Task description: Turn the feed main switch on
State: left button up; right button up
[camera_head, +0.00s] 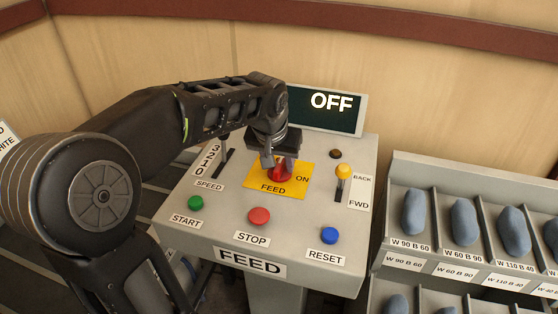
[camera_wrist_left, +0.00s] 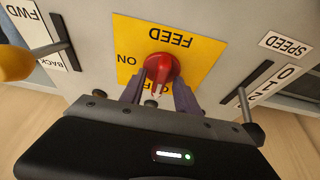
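The feed main switch is a red rotary knob (camera_head: 282,171) on a yellow plate (camera_head: 262,187) marked FEED and ON. In the left wrist view the knob (camera_wrist_left: 162,68) has its narrow grip pointing down the picture, towards a partly hidden OFF mark. My left gripper (camera_head: 280,160) is above the plate at the knob. In the wrist view its two fingers (camera_wrist_left: 158,88) are apart, one on each side of the knob's grip, with gaps showing. The display (camera_head: 325,108) behind reads OFF. My right gripper is not in view.
The panel also holds a yellow-topped lever (camera_head: 343,172), a speed lever (camera_head: 222,160), and green (camera_head: 196,203), red (camera_head: 259,215) and blue (camera_head: 330,235) buttons. A rack (camera_head: 395,200) of blue-grey rolls stands to the right.

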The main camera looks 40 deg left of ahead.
pick_arm(q)
jog(key=shift+c, duration=0.6)
grip_shut()
